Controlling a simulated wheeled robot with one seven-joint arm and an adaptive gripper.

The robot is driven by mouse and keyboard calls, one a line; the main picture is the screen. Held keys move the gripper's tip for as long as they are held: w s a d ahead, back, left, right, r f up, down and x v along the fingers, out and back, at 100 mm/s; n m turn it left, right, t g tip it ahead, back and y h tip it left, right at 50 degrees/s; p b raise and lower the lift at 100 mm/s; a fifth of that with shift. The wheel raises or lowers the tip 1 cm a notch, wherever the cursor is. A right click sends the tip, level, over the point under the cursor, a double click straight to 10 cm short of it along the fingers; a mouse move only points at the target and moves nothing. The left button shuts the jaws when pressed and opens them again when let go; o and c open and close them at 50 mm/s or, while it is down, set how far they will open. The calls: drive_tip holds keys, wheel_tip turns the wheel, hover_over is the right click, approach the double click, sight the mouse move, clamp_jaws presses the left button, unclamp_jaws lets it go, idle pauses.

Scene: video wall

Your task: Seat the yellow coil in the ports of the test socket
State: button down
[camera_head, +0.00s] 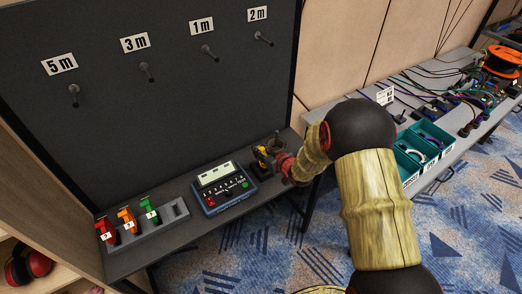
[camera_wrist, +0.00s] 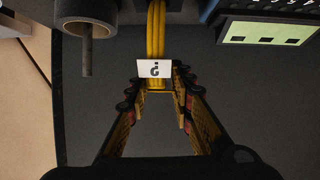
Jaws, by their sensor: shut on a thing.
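The yellow coil (camera_wrist: 156,30) is between the fingertips of my gripper (camera_wrist: 157,83) in the wrist view. A white tag (camera_wrist: 155,69) with a question mark faces the camera on it. The coil's far end runs out of the top of the picture. In the head view the yellow coil (camera_head: 262,155) shows small at the tip of my gripper (camera_head: 272,163), above the bench just right of the tester. The tester (camera_head: 222,186) has a pale screen and several buttons; it also shows in the wrist view (camera_wrist: 268,30). I cannot make out the socket's ports.
A grey rack (camera_head: 172,212) at the left holds red, orange and green coils and has free room at its right. A tape-like roll (camera_wrist: 88,18) lies close left of the coil. Labelled pegs (camera_head: 146,72) stick out of the dark wall. Teal bins (camera_head: 410,165) stand at the right.

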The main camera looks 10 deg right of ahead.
idle(0.3)
drive_tip(key=c, duration=1.6)
unclamp_jaws()
drive_tip(key=shift+o, duration=0.6)
drive_tip(key=v, duration=1.2)
drive_tip(key=shift+f, duration=0.15)
